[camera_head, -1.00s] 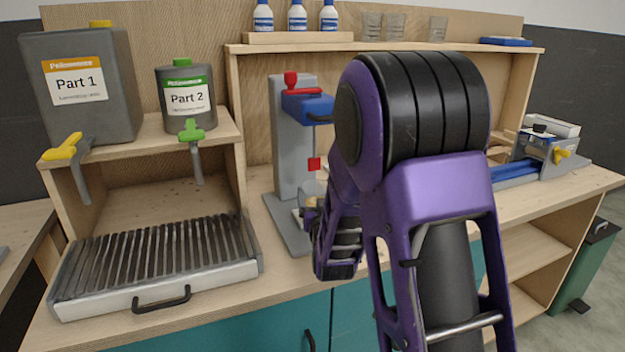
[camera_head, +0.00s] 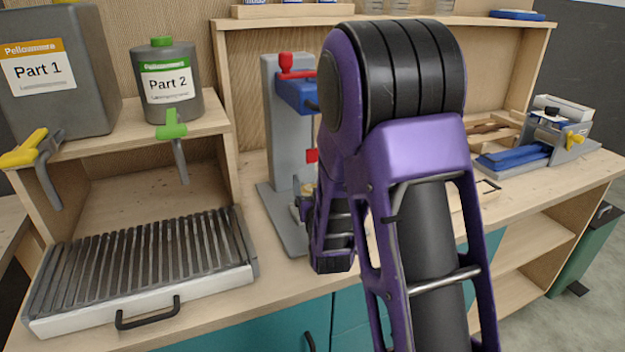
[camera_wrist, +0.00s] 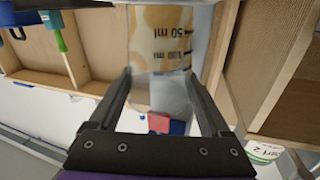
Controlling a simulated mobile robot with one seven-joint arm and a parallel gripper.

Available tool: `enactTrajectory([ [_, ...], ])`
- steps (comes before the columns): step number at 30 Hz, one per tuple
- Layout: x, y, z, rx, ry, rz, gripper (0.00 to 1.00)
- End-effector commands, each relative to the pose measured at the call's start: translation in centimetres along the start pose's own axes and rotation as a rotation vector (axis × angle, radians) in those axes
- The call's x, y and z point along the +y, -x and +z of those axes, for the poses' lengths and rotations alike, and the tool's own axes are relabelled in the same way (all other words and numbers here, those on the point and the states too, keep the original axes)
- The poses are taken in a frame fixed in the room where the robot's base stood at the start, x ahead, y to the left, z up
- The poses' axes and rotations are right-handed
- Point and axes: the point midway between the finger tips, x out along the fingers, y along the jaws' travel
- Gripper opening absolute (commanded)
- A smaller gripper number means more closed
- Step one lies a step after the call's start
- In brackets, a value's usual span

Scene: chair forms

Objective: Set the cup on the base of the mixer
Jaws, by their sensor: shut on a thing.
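The mixer (camera_head: 284,130) is a grey stand with a blue head, a red knob and a flat grey base (camera_head: 283,225). It stands on the bench, left of my purple arm in the head view. The clear cup (camera_wrist: 160,50), with ml marks and yellowish contents, is between the fingers of my gripper (camera_wrist: 157,88) in the wrist view. My gripper is shut on it. In the head view a small part of the cup (camera_head: 307,188) shows at the mixer, over or near its base. My arm hides the rest, and I cannot tell whether the cup touches the base.
A grooved tray (camera_head: 215,285) with a black handle sits at the front left. Part 1 (camera_head: 75,105) and Part 2 (camera_head: 165,110) containers with taps stand on a raised shelf behind it. A blue and grey clamp device (camera_head: 540,145) is at the right. A shelf rises behind the mixer.

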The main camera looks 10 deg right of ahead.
Motion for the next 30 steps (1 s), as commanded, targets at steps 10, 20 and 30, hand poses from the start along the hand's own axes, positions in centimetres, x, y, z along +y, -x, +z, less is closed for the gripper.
enactTrajectory([
  [10,0.0,-0.1,0.4,0.002,-0.001,0.000,0.50],
  [20,0.1,-0.1,1.0,0.002,-0.001,0.000,0.50],
  [30,0.1,0.0,1.1,0.000,0.000,0.000,1.00],
])
